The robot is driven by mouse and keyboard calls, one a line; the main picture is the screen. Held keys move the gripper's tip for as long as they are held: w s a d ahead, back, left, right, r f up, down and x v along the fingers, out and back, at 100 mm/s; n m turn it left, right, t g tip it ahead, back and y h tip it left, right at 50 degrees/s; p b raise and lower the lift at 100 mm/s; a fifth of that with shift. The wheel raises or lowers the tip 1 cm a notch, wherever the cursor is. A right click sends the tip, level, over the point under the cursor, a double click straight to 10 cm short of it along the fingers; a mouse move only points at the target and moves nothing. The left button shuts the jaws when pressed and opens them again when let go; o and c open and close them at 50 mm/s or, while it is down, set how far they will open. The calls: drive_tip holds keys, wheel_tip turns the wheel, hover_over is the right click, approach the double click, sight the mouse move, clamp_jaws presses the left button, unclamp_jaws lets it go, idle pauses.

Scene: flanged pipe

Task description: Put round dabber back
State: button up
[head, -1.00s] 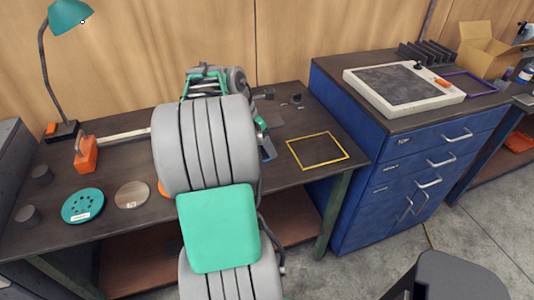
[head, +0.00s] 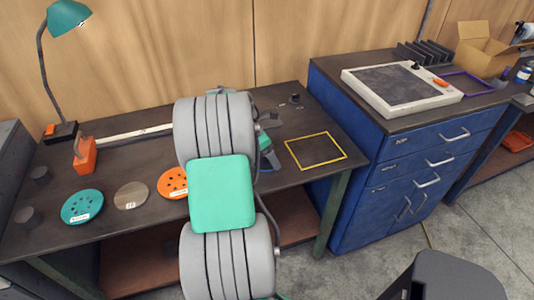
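I cannot surely tell which thing is the round dabber. One candidate is a small dark knob-like piece (head: 295,98) near the back right of the workbench.
Teal (head: 82,207), grey (head: 131,196) and orange (head: 172,184) discs lie along the bench front. A yellow outline (head: 331,163) at the right is empty. A lamp (head: 68,15) stands at left. A purple outline (head: 487,88) and open box (head: 480,52) are on the blue cabinet (head: 365,200).

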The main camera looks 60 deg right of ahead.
drive_tip(key=shift+o, duration=1.1)
drive_tip(key=shift+r, duration=0.2)
drive_tip(key=v, duration=1.2)
drive_tip(key=w+a+r+m+t, duration=0.1)
drive_tip(key=w+a+m, duration=0.1)
drive_tip(key=w+a, duration=0.35)
drive_tip(key=w+a+m+t, duration=0.1)
drive_tip(key=w+a, duration=0.1)
drive_tip(key=a, duration=0.7)
drive_tip(key=w+a+r+m+t, duration=0.1)
drive_tip(key=w+a+m+t, duration=0.1)
drive_tip(key=w+a, duration=0.35)
drive_tip(key=s+a+f+m+t+y, duration=0.1)
drive_tip(key=s+a+m, duration=0.1)
drive_tip(key=a, duration=1.1)
drive_tip(key=s+a+f+m+y, duration=0.2)
drive_tip(key=s+a+m, duration=0.1)
drive_tip(key=a, duration=1)
drive_tip(key=shift+s+m+t+y, duration=0.3)
drive_tip(key=shift+m+t, duration=0.1)
drive_tip(key=shift+m, duration=0.1)
